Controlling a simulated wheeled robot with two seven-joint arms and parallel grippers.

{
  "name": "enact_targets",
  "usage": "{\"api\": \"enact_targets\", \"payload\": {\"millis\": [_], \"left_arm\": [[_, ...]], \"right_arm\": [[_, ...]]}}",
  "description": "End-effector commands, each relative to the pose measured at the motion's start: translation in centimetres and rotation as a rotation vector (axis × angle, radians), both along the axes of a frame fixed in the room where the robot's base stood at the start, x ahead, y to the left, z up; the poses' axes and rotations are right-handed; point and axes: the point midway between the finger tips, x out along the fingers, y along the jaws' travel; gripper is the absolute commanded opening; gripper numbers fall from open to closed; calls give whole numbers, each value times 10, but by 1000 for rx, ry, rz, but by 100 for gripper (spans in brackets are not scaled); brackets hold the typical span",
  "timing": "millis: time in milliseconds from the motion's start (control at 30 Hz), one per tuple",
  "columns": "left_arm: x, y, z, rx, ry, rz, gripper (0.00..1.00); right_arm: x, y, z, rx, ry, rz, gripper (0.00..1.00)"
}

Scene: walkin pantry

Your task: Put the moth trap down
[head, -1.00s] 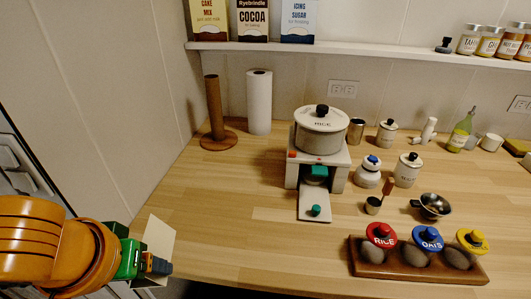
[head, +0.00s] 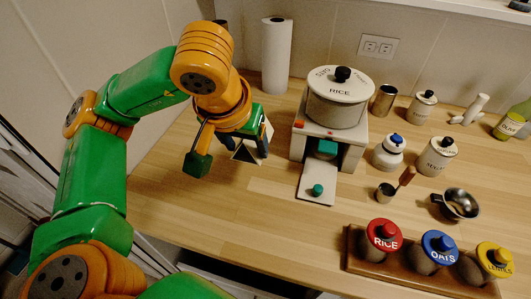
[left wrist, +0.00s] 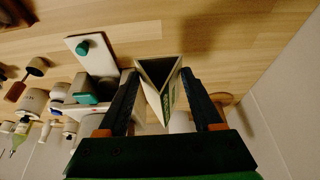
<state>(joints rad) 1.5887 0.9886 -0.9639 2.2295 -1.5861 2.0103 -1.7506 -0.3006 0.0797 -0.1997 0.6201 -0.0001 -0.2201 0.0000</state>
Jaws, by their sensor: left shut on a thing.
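The moth trap is a small folded card with a three-sided open end, pale edges and green print on one side. In the head view the moth trap (head: 246,153) hangs at the tip of my left gripper (head: 259,140), over the left part of the wooden counter. In the left wrist view the moth trap (left wrist: 167,100) sits between both dark fingers of my left gripper (left wrist: 160,75), which is shut on it. The trap seems to be above the counter, but I cannot tell the exact gap. My right gripper is not in view.
A white dispenser stand (head: 347,152) with a rice pot (head: 338,105) stands right of the trap. A paper towel roll (head: 276,57) stands behind. Jars, a small pan (head: 460,205) and a wooden rack (head: 402,270) with lidded jars fill the right. The counter's (head: 215,215) front left is clear.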

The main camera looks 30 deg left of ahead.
Motion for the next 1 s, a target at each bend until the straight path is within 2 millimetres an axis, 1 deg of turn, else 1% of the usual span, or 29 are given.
{"api": "enact_targets", "payload": {"millis": [33,100,167,200,367,433,500,600,833,933,967,1000], "left_arm": [[13,6,-13,-4,10,6,15],[33,15,-27,-4,12,5,15],[44,20,-41,-1,10,4,15],[50,23,-45,-1,9,4,15],[66,30,-64,1,4,1,15],[74,34,-75,2,6,2,15],[73,33,-89,4,7,-2,15],[73,33,-101,2,3,-1,15],[74,33,-104,1,-1,-2,15],[74,33,-108,1,-1,-2,15],[74,32,-106,1,-1,-2,75],[74,32,-106,1,-1,-2,86]], "right_arm": [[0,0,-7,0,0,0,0],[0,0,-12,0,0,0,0],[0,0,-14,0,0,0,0],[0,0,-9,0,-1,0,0],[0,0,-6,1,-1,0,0],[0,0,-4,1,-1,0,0],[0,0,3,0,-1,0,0],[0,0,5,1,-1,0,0],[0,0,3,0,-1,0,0],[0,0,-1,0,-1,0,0],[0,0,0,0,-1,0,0],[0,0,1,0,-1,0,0]]}}
